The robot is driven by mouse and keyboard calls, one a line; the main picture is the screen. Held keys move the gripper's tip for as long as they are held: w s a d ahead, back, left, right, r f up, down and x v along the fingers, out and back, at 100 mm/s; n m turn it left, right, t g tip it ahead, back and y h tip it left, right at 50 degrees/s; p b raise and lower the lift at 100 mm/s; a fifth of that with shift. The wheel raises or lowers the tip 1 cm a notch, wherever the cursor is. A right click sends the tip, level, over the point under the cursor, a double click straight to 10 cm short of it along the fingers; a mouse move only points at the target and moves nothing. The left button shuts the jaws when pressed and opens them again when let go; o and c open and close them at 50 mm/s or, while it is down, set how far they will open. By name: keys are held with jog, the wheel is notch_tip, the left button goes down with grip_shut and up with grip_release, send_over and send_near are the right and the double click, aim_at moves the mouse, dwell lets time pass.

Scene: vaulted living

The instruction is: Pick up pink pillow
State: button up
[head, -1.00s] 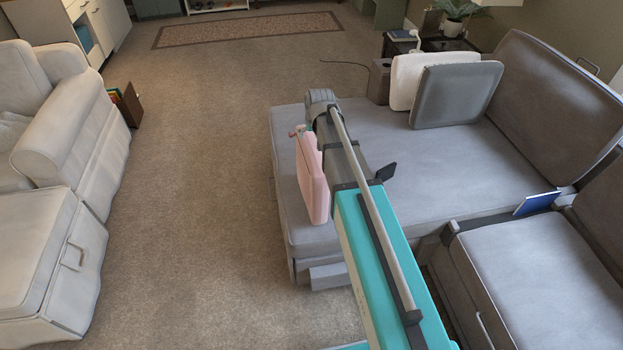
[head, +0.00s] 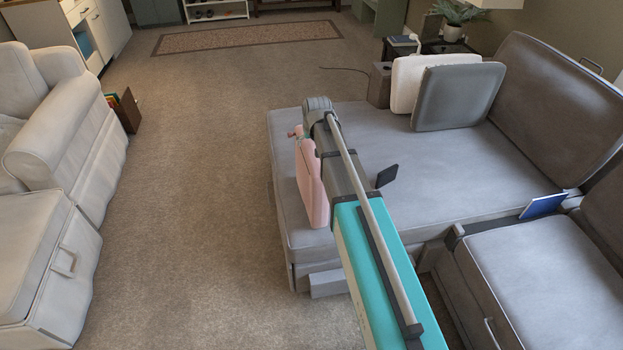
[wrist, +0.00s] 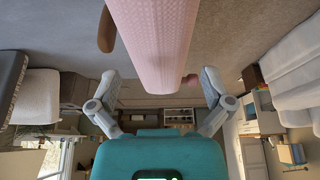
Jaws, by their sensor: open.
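The pink pillow (head: 313,188) stands on its edge at the left end of the grey sofa seat in the head view, partly hidden behind my arm. In the wrist view the pillow (wrist: 155,45) fills the upper middle with a narrow side toward me. My gripper (wrist: 158,75) is open, one finger to each side of the pillow's near end, with gaps visible on both sides. Neither finger appears to touch it. In the head view my arm hides the gripper's fingers.
White and grey pillows (head: 405,82) (head: 458,97) lean on the grey sofa (head: 420,165). A blue book (head: 543,204) lies at the sofa's joint. A beige armchair (head: 65,130) stands at left. Carpet (head: 190,190) between is clear.

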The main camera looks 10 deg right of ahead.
aim_at(311, 147)
jog(key=shift+f, duration=0.15)
jog(key=b+x, duration=0.3)
jog(key=shift+s+d, duration=0.1)
jog(key=shift+s, duration=0.25)
jog(key=shift+b+x, duration=1)
jog(key=shift+x, duration=0.1)
jog(key=shift+f, duration=0.2)
dwell(0.4)
jog(key=c, duration=1.1)
jog(key=shift+r, duration=0.2)
